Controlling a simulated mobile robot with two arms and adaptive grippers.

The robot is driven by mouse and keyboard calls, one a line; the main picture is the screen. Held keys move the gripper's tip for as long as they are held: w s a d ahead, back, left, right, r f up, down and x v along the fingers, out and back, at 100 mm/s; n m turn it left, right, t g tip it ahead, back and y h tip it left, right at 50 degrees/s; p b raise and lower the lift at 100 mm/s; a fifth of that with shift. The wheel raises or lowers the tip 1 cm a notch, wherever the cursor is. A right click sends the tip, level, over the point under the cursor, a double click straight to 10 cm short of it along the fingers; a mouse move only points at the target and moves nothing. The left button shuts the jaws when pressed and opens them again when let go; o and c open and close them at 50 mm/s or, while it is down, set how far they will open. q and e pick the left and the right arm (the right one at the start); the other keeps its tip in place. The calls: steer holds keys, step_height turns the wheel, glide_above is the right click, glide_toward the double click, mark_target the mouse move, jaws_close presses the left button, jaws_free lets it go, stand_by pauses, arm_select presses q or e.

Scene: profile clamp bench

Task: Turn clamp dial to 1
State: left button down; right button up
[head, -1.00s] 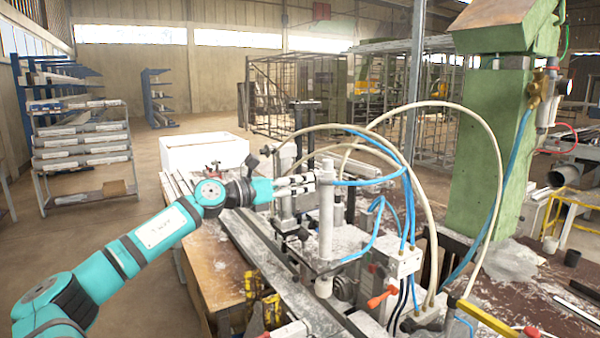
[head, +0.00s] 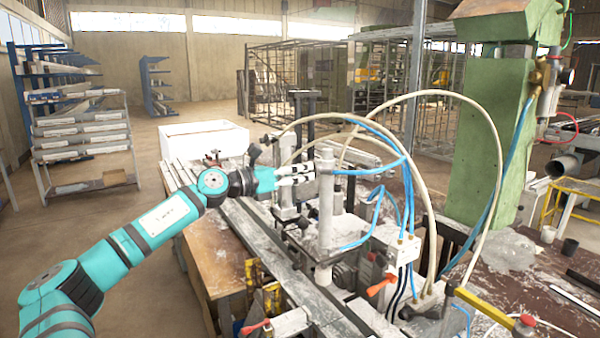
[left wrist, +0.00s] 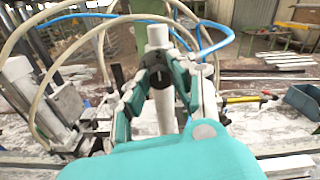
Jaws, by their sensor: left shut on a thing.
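The clamp dial (left wrist: 160,76) is a dark round knob with a pale mark, seen in the left wrist view on the front of an upright grey cylinder (left wrist: 165,112). The cylinder (head: 325,215) also stands in the middle of the head view, on the clamp bench. My left gripper (head: 312,174) reaches it from the left. In the left wrist view, the fingers of my left gripper (left wrist: 160,84) lie on both sides of the dial and are shut on it. The dial is hidden by the fingers in the head view. My right gripper is out of view.
Blue and cream hoses (head: 432,98) loop over the cylinder. A white valve box (head: 402,250) with a red lever stands right of it. A metal profile rail (head: 285,262) runs along the bench. A green column (head: 485,150) rises at right.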

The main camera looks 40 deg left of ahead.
arm_select(q)
steer(key=n+p, duration=0.1)
steer(key=n, duration=1.1)
steer(key=shift+r+p, duration=0.1)
steer(key=shift+p, duration=0.25)
stand_by(0.5)
steer(key=c, duration=1.1)
jaws_free()
